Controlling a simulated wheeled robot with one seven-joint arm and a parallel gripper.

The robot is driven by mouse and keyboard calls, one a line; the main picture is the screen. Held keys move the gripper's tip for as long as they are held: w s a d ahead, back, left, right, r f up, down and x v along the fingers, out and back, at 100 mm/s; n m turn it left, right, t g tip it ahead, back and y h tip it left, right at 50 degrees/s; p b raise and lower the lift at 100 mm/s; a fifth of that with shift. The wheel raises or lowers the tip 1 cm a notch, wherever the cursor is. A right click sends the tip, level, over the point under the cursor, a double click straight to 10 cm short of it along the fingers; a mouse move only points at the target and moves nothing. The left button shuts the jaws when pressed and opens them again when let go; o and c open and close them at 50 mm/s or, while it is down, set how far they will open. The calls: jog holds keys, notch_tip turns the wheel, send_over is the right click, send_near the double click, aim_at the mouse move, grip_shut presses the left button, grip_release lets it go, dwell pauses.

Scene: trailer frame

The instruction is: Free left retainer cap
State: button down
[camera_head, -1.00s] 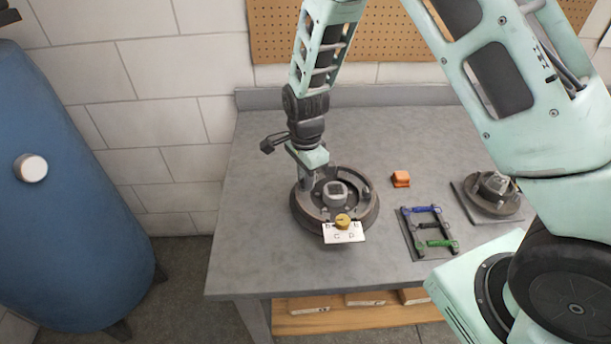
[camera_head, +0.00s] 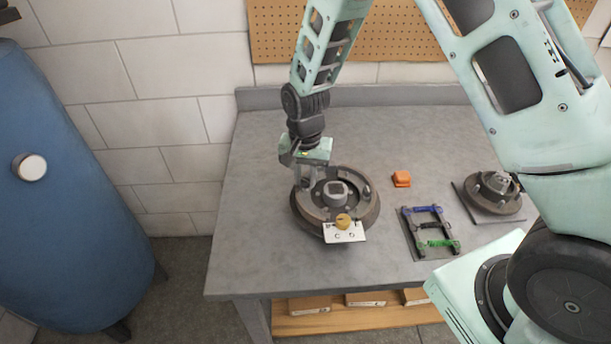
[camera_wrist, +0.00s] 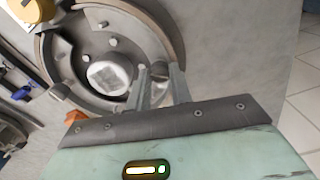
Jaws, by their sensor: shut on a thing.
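The round brake assembly (camera_head: 352,217) sits on the bench, with a dark ring, a light square-ended hub (camera_head: 336,189) and a small cap (camera_head: 367,191) on its right side. My gripper (camera_head: 307,181) is low over the left side of the assembly. In the wrist view my gripper (camera_wrist: 159,88) is shut on a small round grey part, which looks like the left retainer cap (camera_wrist: 158,72), beside the hub. The fingers hide part of it. I cannot tell whether it is still seated. The similar cap on the other side (camera_wrist: 59,90) also shows there.
A brass knob (camera_head: 343,221) and white marked plate (camera_head: 344,235) are at the assembly's front. To the right are an orange block (camera_head: 401,179), a mat with coloured springs (camera_head: 412,239) and a second assembly (camera_head: 494,194). The left bench area is clear.

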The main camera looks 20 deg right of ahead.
aim_at(305, 180)
jog(key=n, duration=0.4)
jog(key=shift+n, duration=1.9)
jog(key=c, duration=1.3)
grip_release()
jog(key=shift+o, duration=0.2)
jog(key=shift+r, duration=0.1)
notch_tip(305, 180, up, 17)
jog(key=b, duration=0.2)
jog(key=shift+r, duration=0.15)
